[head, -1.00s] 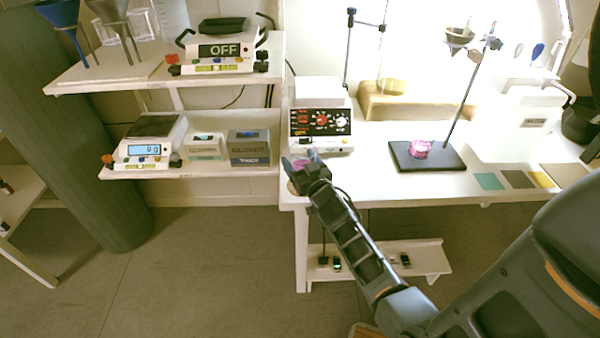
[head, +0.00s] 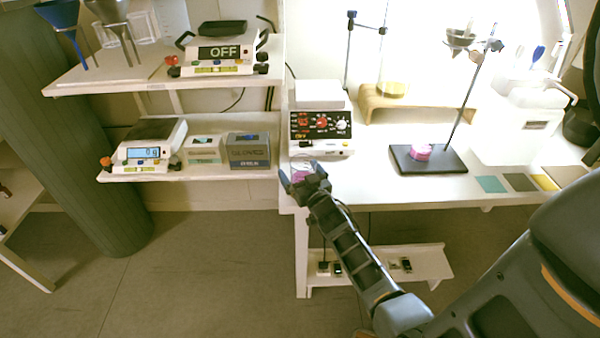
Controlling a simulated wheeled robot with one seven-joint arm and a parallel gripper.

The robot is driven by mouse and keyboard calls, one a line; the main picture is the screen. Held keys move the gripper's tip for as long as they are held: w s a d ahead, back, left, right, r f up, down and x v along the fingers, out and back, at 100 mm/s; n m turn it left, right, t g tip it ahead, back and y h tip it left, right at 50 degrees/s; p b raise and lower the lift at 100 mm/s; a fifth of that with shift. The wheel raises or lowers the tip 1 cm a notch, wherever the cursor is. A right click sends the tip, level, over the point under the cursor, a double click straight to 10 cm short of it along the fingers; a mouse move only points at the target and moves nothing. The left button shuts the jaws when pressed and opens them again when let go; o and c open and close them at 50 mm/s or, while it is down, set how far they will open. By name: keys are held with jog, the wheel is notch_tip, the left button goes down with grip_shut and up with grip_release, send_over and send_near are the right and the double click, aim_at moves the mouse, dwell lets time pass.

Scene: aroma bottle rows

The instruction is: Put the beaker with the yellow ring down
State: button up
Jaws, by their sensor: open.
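A clear beaker with pink-purple contents (head: 299,166) stands on the white table at its front left corner, in front of the control box. Its ring is too small and pale to make out, so I cannot confirm that it is yellow. My gripper (head: 301,177) is open at the near side of this beaker, its fingers spread and partly covering its lower part. I cannot tell whether a finger touches the glass.
The control box with red displays (head: 320,131) stands close behind the beaker. A glass with yellow contents (head: 393,88) is on a wooden stand. A dark stand base (head: 440,164) holds a pink item (head: 421,152). The table (head: 362,181) is clear between.

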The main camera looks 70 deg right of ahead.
jog(key=shift+r, duration=0.25)
jog(key=v, duration=1.2)
jog(key=s+a+r+n+t+y, duration=0.1)
jog(key=s+a+r+n+y, duration=0.15)
jog(key=a, duration=0.75)
jog(key=s+a+r+n+t+y, duration=0.1)
jog(key=s+a+r+n+y, duration=0.15)
jog(key=a, duration=0.75)
jog(key=s+a+r+n+y, duration=0.4)
jog(key=s+a+r+y, duration=0.3)
jog(key=s+a+r, duration=0.3)
notch_tip(320, 180, up, 3)
jog(key=a, duration=0.2)
jog(key=shift+a+y+b, duration=0.25)
jog(key=shift+y+b, duration=0.05)
jog(key=shift+y, duration=0.1)
